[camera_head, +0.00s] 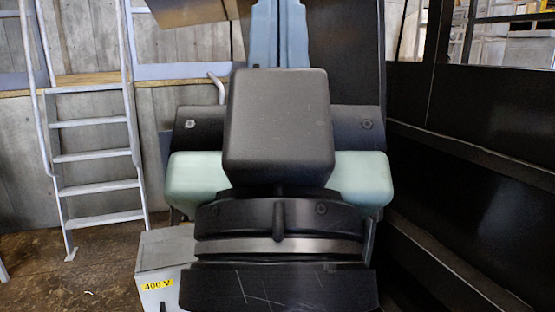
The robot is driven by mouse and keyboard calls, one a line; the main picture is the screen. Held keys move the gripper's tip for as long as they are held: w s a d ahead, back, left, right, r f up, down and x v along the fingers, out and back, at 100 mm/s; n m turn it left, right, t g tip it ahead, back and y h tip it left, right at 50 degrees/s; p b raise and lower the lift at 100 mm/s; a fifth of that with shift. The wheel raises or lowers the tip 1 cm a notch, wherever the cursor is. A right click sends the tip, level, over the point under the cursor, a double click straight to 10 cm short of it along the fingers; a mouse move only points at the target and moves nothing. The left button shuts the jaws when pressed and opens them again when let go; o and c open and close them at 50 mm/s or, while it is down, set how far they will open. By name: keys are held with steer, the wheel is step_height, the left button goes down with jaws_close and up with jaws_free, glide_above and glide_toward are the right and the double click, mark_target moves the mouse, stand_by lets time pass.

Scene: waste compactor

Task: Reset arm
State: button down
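No gripper fingers can be made out in the head view, so whether my gripper is open or shut does not show. A dark rounded block (278,125) fills the middle of the view. Below it is a thick black rounded body with a grey metal band (280,247) and a scratched black lower part (278,288). I cannot tell whether these are links of my arm. Pale green pads show on both sides of the block, the left pad (196,180) and the right pad (362,180), below a dark bolted plate (365,124).
A grey metal ladder (97,157) stands at the left against a grey panelled wall (185,110). A grey box labelled 400 V (165,252) stands at the lower left of centre. A blue column (279,35) rises behind. Dark panels (465,175) close the right side. Brown floor (95,280) is open at left.

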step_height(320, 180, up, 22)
steer(key=p, duration=1.9)
steer(key=shift+p, duration=0.4)
